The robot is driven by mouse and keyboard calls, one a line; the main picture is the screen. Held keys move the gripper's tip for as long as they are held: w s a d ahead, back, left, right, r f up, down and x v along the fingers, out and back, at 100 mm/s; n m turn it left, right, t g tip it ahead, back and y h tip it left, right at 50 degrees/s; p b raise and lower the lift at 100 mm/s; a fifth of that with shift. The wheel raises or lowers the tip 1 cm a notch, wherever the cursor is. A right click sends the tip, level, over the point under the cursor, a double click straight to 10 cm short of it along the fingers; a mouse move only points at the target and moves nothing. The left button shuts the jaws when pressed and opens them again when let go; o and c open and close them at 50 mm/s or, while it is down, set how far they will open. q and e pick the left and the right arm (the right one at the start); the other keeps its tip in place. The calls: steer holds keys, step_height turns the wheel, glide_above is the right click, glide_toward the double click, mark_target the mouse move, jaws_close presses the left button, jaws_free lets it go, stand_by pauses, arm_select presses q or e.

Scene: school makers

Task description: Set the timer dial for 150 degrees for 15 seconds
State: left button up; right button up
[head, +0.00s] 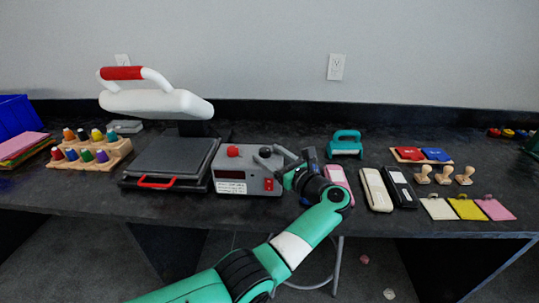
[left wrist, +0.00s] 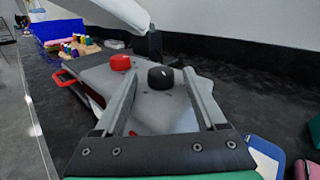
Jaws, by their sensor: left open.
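The grey control box (head: 240,172) stands on the bench, with a small display, a red switch and a white label on its front. A red knob (head: 233,151) and a black dial sit on its top; in the left wrist view the red knob (left wrist: 120,62) is left of the black dial (left wrist: 160,78), which bears a small pale mark. My left gripper (head: 269,158) is open over the box's right part. In the left wrist view its fingers (left wrist: 160,92) lie on either side of the black dial; I cannot tell whether they touch it. My right gripper is out of view.
A heat press (head: 155,103) with its white top raised stands left of the box, its red front handle (head: 156,182) near it. Pink, cream and black flat items (head: 376,190) lie right of my arm.

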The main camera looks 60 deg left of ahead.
arm_select(q)
steer(key=w+d, duration=0.2)
steer(key=d, duration=0.9)
steer(key=shift+p, duration=0.45)
